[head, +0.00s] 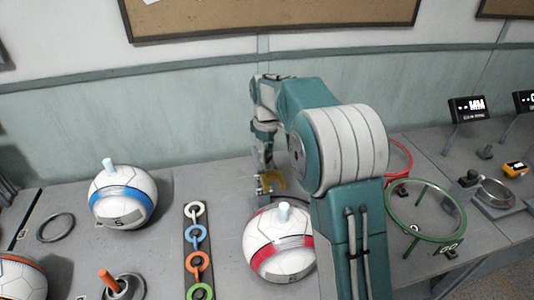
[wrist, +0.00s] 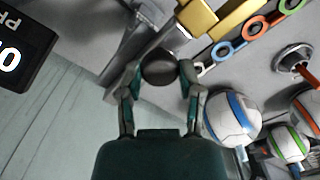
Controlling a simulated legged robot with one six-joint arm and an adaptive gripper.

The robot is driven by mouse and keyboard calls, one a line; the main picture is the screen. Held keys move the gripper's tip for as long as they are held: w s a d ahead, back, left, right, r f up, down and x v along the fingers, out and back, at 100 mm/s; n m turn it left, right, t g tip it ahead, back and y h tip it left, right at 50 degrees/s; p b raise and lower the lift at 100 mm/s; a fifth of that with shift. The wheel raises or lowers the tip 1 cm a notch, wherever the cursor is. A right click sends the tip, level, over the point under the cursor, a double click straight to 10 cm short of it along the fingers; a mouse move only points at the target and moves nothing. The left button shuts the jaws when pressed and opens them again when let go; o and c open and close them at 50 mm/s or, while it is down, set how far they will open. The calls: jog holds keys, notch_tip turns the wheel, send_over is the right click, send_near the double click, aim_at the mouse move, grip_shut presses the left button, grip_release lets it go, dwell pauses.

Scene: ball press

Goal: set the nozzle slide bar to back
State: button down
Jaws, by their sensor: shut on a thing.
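My gripper (wrist: 160,76) has its two fingers on either side of a dark round knob (wrist: 159,66) and is shut on it. The knob sits beside a grey metal bar (wrist: 152,40) on the bench, apparently the nozzle slide bar. How the knob joins the bar is hidden, and the bar's position marks cannot be read. Brass-coloured blocks (wrist: 197,17) lie just beyond the knob in the wrist view. In the head view a brass part (head: 270,183) shows at the left of my arm. My arm hides most of the mechanism and the fingertips there.
A ball with a red band (head: 281,247) stands close in front of the brass part. A blue-banded ball (head: 122,198) and a strip of coloured rings (head: 197,250) are to the left. A green hoop (head: 427,238) stands on the right. The wall (head: 130,125) is close behind.

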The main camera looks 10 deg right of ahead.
jog(key=shift+c, duration=1.3)
grip_release()
jog(key=shift+w+f, duration=0.1)
jog(key=shift+w, duration=0.15)
notch_tip(320, 180, up, 12)
